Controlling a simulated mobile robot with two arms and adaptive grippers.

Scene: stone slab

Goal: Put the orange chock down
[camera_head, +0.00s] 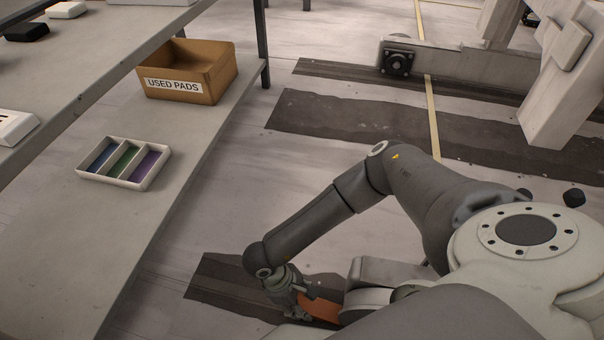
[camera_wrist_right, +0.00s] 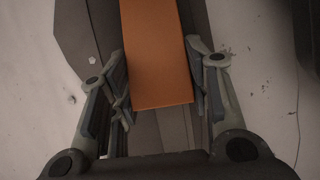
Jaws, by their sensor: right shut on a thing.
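The orange chock (camera_head: 320,307) is low in the head view, near the floor beside my base, partly hidden by my own body. My right gripper (camera_head: 300,304) is at its left end. In the right wrist view the chock (camera_wrist_right: 160,55) is a flat orange block between the two fingers of my right gripper (camera_wrist_right: 160,85). The fingers are shut on its sides. Whether its underside touches the floor cannot be told. My left gripper is not in view.
A dark strip (camera_head: 215,280) lies on the floor around the right gripper. A bench (camera_head: 60,235) on the left bears a box labelled USED PADS (camera_head: 215,85) and a white tray with three compartments (camera_head: 150,178). More dark strips (camera_head: 330,120) cross the floor further back.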

